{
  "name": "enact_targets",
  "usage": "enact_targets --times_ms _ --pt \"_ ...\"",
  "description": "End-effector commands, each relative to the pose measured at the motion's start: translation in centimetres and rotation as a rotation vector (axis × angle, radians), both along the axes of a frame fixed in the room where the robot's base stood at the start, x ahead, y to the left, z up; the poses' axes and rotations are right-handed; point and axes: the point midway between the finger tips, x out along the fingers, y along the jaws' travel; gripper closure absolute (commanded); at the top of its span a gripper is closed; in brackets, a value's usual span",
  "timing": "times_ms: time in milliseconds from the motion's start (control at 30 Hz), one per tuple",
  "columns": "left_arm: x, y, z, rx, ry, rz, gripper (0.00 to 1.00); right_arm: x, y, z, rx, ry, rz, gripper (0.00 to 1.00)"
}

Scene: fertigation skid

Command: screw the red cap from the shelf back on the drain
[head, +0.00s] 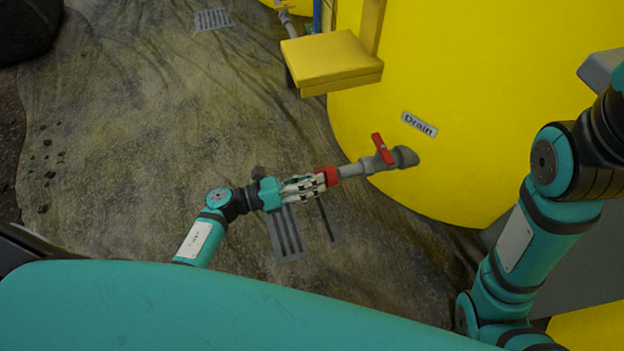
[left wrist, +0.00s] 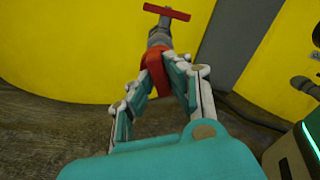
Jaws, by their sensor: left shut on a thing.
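The red cap (head: 327,176) is between the fingertips of my left gripper (head: 318,181), which is shut on it. The cap sits at the open end of the grey drain pipe (head: 352,170), in line with it. I cannot tell how far it is threaded on. In the left wrist view the cap (left wrist: 157,75) shows between the fingers, in front of the grey pipe and the red valve handle (left wrist: 167,12). My right gripper is not in view.
The yellow tank (head: 470,80) fills the right side behind the drain. A yellow shelf (head: 331,58) juts out above and left of the drain and looks empty on top. A floor grate (head: 287,235) lies under my left gripper. The floor to the left is mostly clear.

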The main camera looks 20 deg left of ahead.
Motion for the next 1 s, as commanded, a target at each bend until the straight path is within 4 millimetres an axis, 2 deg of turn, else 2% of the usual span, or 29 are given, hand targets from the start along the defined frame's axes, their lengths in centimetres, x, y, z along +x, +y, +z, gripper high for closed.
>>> enact_targets --times_ms 1000 --pt "0.50 -0.68 0.03 0.001 -0.001 0.000 1.00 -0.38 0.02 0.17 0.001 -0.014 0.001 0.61"
